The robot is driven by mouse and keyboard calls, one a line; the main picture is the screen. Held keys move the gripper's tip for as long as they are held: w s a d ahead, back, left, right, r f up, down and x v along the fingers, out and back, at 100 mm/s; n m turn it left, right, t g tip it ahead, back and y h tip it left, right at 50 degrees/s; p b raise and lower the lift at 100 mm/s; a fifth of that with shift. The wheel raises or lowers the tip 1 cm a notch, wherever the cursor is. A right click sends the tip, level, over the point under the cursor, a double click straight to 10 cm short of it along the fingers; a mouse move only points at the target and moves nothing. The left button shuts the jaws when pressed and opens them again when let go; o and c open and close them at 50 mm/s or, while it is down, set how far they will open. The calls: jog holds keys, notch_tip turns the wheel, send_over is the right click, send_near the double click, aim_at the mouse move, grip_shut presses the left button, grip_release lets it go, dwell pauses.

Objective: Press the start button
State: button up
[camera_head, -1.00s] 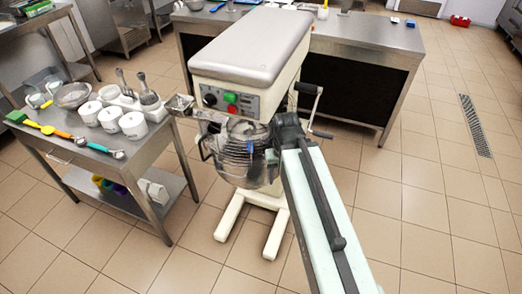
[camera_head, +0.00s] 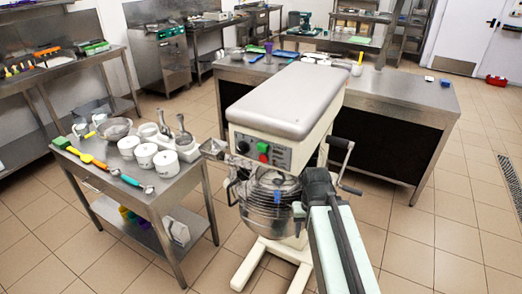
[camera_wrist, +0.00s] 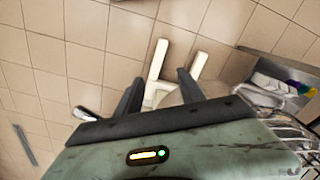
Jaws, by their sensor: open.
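The white floor mixer (camera_head: 285,100) stands in the middle of the head view. Its front control panel (camera_head: 275,155) carries a green button (camera_head: 263,148) above a red one (camera_head: 263,158), with a black knob (camera_head: 243,146) to their left. No label is readable. My arm comes up from the lower right, its dark end just right of the mixer's bowl and below the panel. In the wrist view my gripper (camera_wrist: 157,88) has its two dark fingers apart with nothing between them. The mixer's white feet (camera_wrist: 158,60) show beyond them. The buttons are not in the wrist view.
A steel side table (camera_head: 165,200) with white canisters (camera_head: 145,155) and utensils stands left of the mixer. A wire-guarded bowl (camera_head: 270,200) sits below the panel. A crank handle (camera_head: 347,170) sticks out right. A steel counter (camera_head: 400,95) stands behind. Floor is clear at right.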

grip_shut()
dwell(1.5)
